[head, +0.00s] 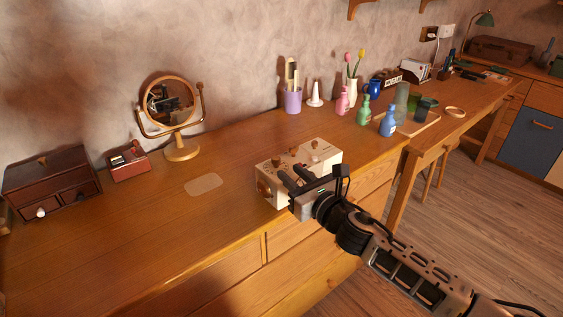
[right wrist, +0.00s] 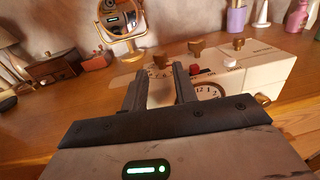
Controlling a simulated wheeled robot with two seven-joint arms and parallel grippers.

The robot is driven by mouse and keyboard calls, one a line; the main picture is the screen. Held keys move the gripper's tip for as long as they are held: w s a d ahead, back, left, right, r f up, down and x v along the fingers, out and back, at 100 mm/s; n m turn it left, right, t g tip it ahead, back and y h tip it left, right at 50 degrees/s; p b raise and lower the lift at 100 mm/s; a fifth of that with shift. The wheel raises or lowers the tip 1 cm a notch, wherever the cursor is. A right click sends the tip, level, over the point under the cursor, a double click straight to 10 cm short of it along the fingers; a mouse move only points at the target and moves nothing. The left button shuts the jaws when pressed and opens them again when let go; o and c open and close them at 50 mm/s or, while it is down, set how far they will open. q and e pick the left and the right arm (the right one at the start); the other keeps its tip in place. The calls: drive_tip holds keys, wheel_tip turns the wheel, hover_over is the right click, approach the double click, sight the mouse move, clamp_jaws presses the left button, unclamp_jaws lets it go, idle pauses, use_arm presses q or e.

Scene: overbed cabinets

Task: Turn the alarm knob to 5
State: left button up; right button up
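A cream clock box (head: 322,155) stands on the wooden dresser. In the right wrist view, the box (right wrist: 270,72) has brown knobs along its top: a left knob (right wrist: 157,58) by a numbered dial, a middle knob (right wrist: 197,47) and a right knob (right wrist: 238,42). Its labels are too small to read, so I cannot tell which knob is the alarm knob or its setting. My right gripper (head: 288,176) is open at the front left of the box. In the right wrist view, its fingers (right wrist: 158,84) stand apart before the left dial, partly hiding it. My left gripper is not in view.
A white clock face (right wrist: 208,92), red button (right wrist: 194,70) and white knob (right wrist: 230,62) are also on the box. A round mirror (head: 169,103), a purple cup (head: 293,102) and several bottles stand behind. The dresser top left of the box is mostly clear.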

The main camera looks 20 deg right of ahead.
sight(278, 162)
drive_tip(key=x, duration=0.5)
drive_tip(key=shift+w, duration=0.15)
clamp_jaws()
drive_tip(key=shift+a+h, duration=0.1)
drive_tip(key=shift+h, duration=0.2)
